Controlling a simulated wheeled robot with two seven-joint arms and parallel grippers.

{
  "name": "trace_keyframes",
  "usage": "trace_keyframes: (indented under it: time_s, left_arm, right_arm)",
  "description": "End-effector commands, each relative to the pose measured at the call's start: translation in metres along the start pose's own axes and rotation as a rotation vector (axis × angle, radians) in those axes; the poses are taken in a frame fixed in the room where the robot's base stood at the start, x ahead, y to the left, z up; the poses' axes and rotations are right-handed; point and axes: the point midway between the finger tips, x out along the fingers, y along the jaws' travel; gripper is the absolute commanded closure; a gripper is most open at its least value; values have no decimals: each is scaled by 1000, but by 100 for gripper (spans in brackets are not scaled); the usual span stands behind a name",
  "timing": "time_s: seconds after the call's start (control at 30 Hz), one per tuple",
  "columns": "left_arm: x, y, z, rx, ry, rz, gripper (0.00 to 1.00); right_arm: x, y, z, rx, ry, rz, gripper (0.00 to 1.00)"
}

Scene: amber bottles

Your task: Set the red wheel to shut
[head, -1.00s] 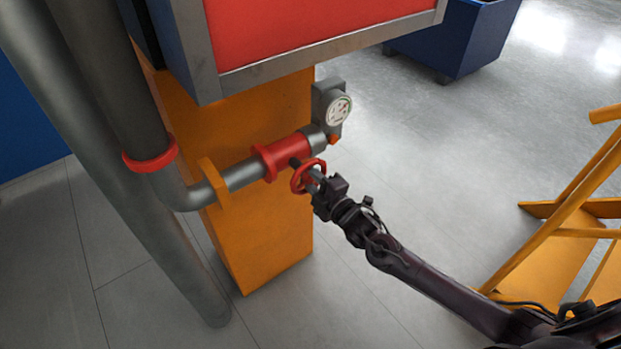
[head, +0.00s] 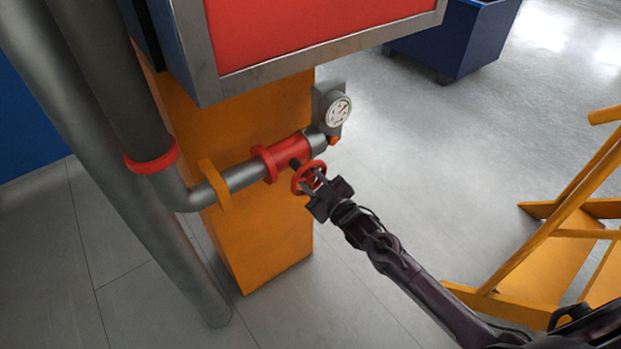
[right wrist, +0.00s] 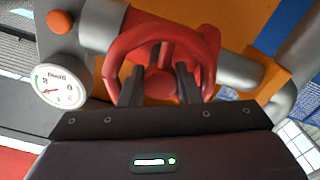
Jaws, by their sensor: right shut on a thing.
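The red wheel (head: 300,181) stands out from the red valve body (head: 287,154) on the grey pipe. My right gripper (head: 318,186) is at the wheel, its arm reaching in from the lower right. In the right wrist view the red wheel (right wrist: 165,55) fills the upper middle, and the two dark fingers of the right gripper (right wrist: 160,85) reach into it, shut on it. What the fingertips press on is partly hidden. A round white gauge (head: 339,111) sits at the pipe's end; it also shows in the right wrist view (right wrist: 60,87). My left gripper is not in view.
An orange pillar (head: 275,240) stands behind the pipe, under a grey-framed red panel (head: 310,30). Thick grey pipes (head: 95,90) run down at the left. Yellow steps (head: 560,250) stand at the right. The floor between is clear.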

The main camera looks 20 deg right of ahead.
Motion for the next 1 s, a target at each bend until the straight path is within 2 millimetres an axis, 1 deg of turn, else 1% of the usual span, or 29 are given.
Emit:
trace_keyframes:
  time_s: [0.1, 0.33, 0.9, 0.93, 0.97, 1.0]
  left_arm:
    - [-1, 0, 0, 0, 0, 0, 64]
    - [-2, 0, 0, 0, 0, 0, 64]
    - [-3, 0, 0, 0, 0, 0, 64]
    - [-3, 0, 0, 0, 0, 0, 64]
    - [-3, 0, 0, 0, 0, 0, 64]
    - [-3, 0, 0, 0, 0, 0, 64]
  right_arm:
    - [-1, -1, 1, 68, -4, -1, 93]
    - [-1, -1, 1, 149, -3, 0, 93]
    - [-1, -2, 2, 177, -4, -2, 93]
    - [-1, -2, 2, 177, -4, -2, 66]
    - [-1, -2, 2, 177, -4, -2, 62]
    - [-1, -1, 2, 176, -3, -2, 61]
